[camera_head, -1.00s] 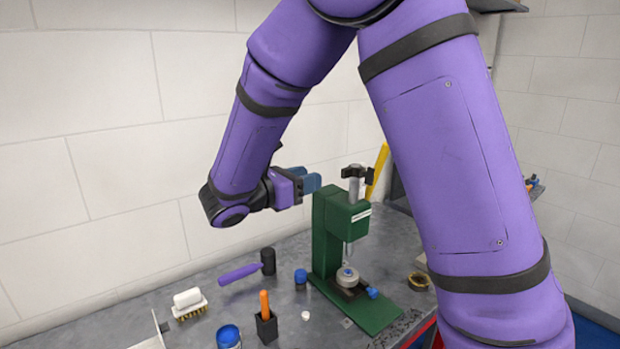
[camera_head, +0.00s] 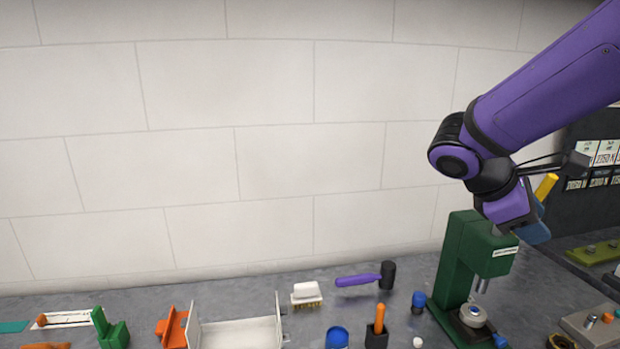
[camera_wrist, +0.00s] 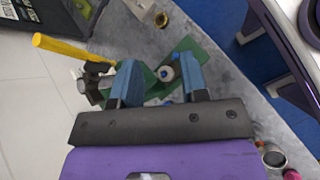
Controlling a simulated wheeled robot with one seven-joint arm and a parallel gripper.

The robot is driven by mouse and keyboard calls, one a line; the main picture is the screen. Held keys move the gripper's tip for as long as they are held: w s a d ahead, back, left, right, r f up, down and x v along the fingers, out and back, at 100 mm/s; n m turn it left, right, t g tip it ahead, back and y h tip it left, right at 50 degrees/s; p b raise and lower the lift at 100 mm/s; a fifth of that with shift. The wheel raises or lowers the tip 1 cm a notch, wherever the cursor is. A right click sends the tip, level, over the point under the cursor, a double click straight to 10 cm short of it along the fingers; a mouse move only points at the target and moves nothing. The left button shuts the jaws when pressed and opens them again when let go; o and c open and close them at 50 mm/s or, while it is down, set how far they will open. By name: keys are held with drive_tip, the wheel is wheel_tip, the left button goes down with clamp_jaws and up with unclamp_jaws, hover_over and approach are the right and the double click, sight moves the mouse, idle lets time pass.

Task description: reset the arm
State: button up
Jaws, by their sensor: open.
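My gripper (camera_head: 534,222) is at the upper right in the head view, beside the top of the green press (camera_head: 460,250). In the wrist view its two blue fingers (camera_wrist: 158,80) stand apart with nothing held between them. The press's base and its round grey piece (camera_wrist: 177,73) show beyond and between the fingers. A dark clamp-like part (camera_wrist: 95,82) of the press top is just left of the left finger. Whether the gripper touches the press cannot be told.
A yellow handle (camera_wrist: 58,48) sticks out near the press top. The bench (camera_head: 240,285) holds a purple mallet (camera_head: 358,280), a brush (camera_head: 306,294), a white tray (camera_head: 238,332), a blue-topped pot (camera_head: 338,337) and a black holder (camera_head: 376,338). The air before the left wall is clear.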

drive_tip(key=s+a+r+m+t+y, duration=0.1)
drive_tip(key=s+a+m+t+y, duration=0.1)
drive_tip(key=s+m+y, duration=0.3)
drive_tip(key=s+a+r+m+t+y, duration=0.2)
drive_tip(key=s+m+t+y, duration=0.2)
drive_tip(key=s+m+y, duration=0.1)
drive_tip(key=s+m, duration=0.1)
drive_tip(key=s, duration=0.1)
drive_tip(key=shift+s+a+r, duration=0.2)
drive_tip(key=shift+s+r, duration=0.05)
drive_tip(key=shift+s, duration=0.1)
